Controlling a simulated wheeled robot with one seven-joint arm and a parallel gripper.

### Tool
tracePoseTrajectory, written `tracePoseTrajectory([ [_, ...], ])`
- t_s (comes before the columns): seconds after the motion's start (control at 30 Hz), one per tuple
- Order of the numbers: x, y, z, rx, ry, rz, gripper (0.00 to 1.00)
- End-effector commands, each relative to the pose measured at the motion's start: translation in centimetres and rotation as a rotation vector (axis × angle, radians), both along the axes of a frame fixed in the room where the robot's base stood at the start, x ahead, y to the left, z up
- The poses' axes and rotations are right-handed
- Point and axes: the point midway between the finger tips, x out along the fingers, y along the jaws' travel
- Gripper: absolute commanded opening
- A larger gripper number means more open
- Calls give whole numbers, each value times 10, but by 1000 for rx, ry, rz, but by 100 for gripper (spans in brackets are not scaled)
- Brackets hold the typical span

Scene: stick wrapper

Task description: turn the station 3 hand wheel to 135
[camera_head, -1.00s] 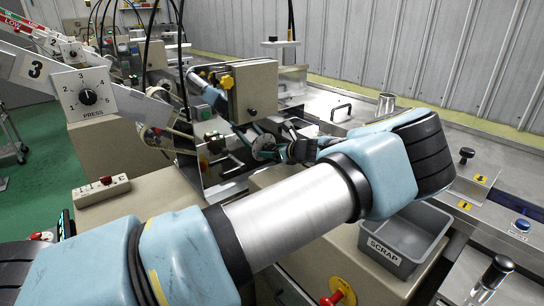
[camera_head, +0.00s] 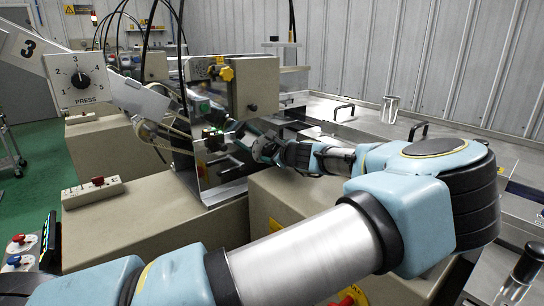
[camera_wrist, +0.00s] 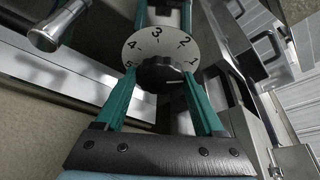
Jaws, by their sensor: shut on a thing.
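In the wrist view, a round pale dial (camera_wrist: 139,44) numbered 1 to 5 has a ribbed black knob (camera_wrist: 162,72) at its centre. My gripper (camera_wrist: 160,76) has its two teal fingers closed against either side of this knob. In the head view, my gripper (camera_head: 268,149) is at the front of the station's machine, beside the metal plate, and the dial there is largely hidden by it. No 135 mark can be read.
A white PRESS panel (camera_head: 80,78) with a black selector hangs at left. A beige push-button box (camera_head: 92,192) sits on the beige cabinet. A yellow knob (camera_head: 226,74) is on the machine housing. Hanging cables cross the upper left.

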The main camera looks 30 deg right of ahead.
Motion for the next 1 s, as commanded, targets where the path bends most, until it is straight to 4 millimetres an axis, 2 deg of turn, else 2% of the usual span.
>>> tracePoseTrajectory([
  [0.33, 0, 0, 0, -1, 0, 0, 15],
  [0.37, 0, 0, 0, -1, 0, 0, 73],
  [0.6, 0, 0, 0, -1, 0, 0, 100],
  [0.87, -1, 0, 0, -1, 0, 0, 100],
  [1.0, -13, -1, 3, -3, 0, -3, 100],
])
